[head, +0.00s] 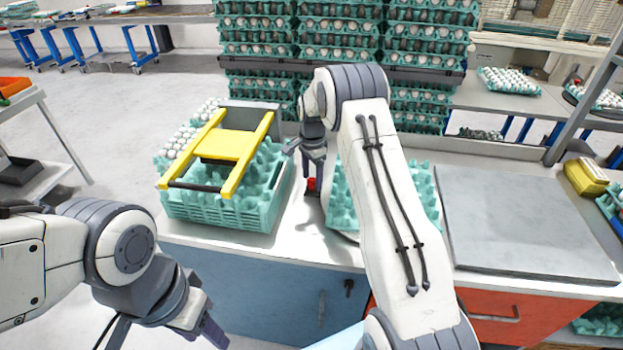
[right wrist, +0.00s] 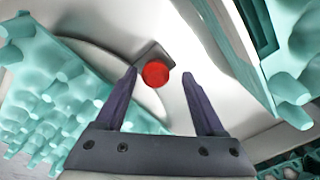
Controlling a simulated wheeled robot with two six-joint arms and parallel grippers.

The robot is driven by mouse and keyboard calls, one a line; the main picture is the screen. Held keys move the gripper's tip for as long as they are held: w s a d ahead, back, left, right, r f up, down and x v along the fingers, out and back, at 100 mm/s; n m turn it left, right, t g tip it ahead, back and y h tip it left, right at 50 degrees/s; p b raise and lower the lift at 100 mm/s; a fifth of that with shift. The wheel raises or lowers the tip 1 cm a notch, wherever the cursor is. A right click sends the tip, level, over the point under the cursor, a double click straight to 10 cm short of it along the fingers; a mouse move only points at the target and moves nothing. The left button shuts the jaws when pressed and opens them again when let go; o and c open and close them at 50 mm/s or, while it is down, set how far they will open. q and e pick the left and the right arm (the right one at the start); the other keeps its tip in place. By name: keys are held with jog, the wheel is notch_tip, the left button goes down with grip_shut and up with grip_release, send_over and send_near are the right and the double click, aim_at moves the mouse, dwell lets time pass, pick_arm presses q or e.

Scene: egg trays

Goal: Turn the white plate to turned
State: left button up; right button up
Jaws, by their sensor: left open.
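The white plate (right wrist: 143,115) is a round disc whose curved edge shows in the right wrist view. A teal egg tray (right wrist: 50,95) sits on it and covers most of it. In the head view my right arm hides much of the tray (head: 343,200) and plate. A red knob (right wrist: 155,74) on a small dark base stands by the plate's edge; it also shows in the head view (head: 312,184). My right gripper (right wrist: 159,75) is open, pointing down, with the knob seen between its fingertips; contact cannot be told. My left gripper (head: 212,335) is open, low in front of the counter.
A teal crate (head: 230,213) with a yellow handle frame (head: 232,147) stands left of my right gripper. A grey flat panel (head: 525,220) lies on the counter to the right. Stacked egg trays (head: 340,45) rise behind.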

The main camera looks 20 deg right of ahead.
jog(key=shift+s+f, duration=0.1)
jog(key=shift+s, duration=0.05)
notch_tip(320, 180, up, 11)
jog(key=b, duration=0.1)
jog(key=shift+f, duration=0.2)
dwell(0.6)
jog(key=s+a+r+n, duration=0.3)
jog(key=s+a+n, duration=0.3)
jog(key=s+a, duration=0.3)
jog(key=s+a+r+n, duration=0.3)
jog(key=s+a+n, duration=0.25)
jog(key=a, duration=0.65)
jog(key=s+a+f+n, duration=0.1)
jog(key=s+n, duration=0.5)
jog(key=s, duration=0.6)
jog(key=s+a+f+n+y, duration=0.1)
jog(key=s+n, duration=0.5)
jog(key=s, duration=0.6)
jog(key=shift+s+a+f, duration=0.3)
jog(key=shift+a+f, duration=0.05)
jog(key=shift+a, duration=0.3)
